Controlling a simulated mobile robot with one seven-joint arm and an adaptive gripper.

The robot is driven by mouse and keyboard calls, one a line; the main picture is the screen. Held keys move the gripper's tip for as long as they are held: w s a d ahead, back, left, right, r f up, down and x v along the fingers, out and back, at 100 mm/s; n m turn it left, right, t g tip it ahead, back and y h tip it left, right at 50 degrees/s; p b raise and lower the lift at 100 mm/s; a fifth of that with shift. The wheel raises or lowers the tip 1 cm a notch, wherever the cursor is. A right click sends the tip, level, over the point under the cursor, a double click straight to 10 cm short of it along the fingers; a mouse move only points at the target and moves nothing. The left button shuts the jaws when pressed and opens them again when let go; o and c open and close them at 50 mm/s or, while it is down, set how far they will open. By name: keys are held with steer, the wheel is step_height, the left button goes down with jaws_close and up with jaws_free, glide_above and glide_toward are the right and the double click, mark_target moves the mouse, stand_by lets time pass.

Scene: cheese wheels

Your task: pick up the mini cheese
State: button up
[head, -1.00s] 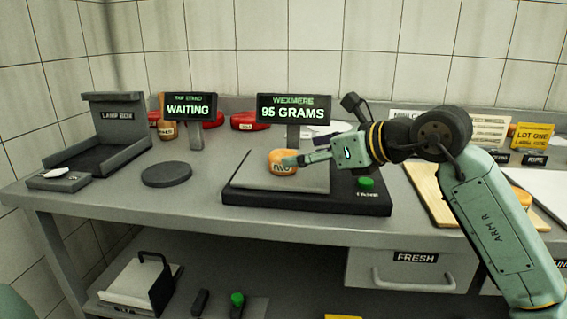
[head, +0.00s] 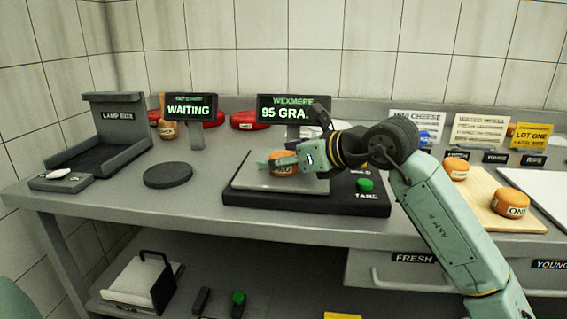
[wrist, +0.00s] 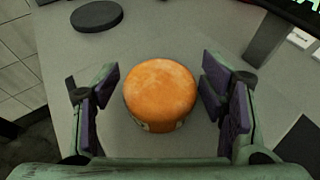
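An orange mini cheese (head: 283,163) with a pale label stands upright on the metal plate of the scale (head: 245,177). Its display (head: 284,110) reads 95 GRA and is partly covered by my arm. My gripper (head: 281,163) is at the cheese. In the wrist view the cheese (wrist: 160,92) stands between the two fingers of my gripper (wrist: 160,105), with a visible gap on each side. The fingers are open. Part of the cheese is hidden by a finger in the head view.
Two more small cheeses (head: 512,203) (head: 456,169) are on a wooden board (head: 485,205) at right. A green TARE button (head: 366,186) is on the scale's front right. A dark round pad (head: 168,175) and a lamp box (head: 100,140) stand at left.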

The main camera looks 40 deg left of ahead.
steer(key=c, duration=1.1)
